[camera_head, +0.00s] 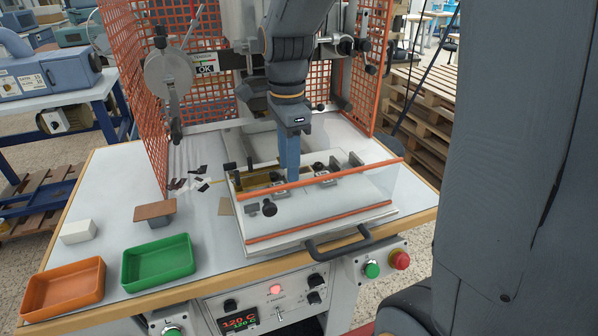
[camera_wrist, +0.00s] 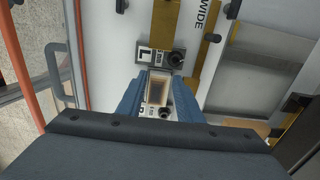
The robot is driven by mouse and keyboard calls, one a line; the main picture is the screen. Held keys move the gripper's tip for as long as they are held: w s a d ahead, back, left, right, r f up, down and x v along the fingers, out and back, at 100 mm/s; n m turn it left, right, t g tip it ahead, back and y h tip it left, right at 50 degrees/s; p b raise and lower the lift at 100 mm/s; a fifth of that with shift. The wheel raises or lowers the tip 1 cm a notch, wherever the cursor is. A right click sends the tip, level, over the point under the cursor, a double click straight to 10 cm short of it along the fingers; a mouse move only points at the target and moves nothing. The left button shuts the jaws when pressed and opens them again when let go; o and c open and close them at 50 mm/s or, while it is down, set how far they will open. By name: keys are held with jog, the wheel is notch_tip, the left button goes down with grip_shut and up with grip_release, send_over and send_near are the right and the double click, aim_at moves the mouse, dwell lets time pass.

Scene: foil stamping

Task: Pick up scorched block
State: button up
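The scorched block, a small pale block with brown edges (camera_wrist: 157,92), sits between my two blue fingers in the wrist view. My gripper (camera_wrist: 157,84) points down with one finger on each side of it. Any gap between fingers and block is too small to judge, so I cannot tell whether they grip it. In the head view my gripper (camera_head: 291,178) reaches down into the press fixture (camera_head: 330,222), and the block is hidden there. A plate marked L (camera_wrist: 145,56) lies just beyond the block in the wrist view.
A clear guard with orange edges (camera_head: 320,240) stands in front of the fixture. An orange mesh fence (camera_head: 140,75) rises at the left. A green tray (camera_head: 158,264), an orange tray (camera_head: 64,290), a white block (camera_head: 78,232) and a brown-topped block (camera_head: 155,211) are on the table's left.

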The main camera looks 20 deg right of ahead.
jog(key=shift+f, duration=0.65)
jog(key=c, duration=0.7)
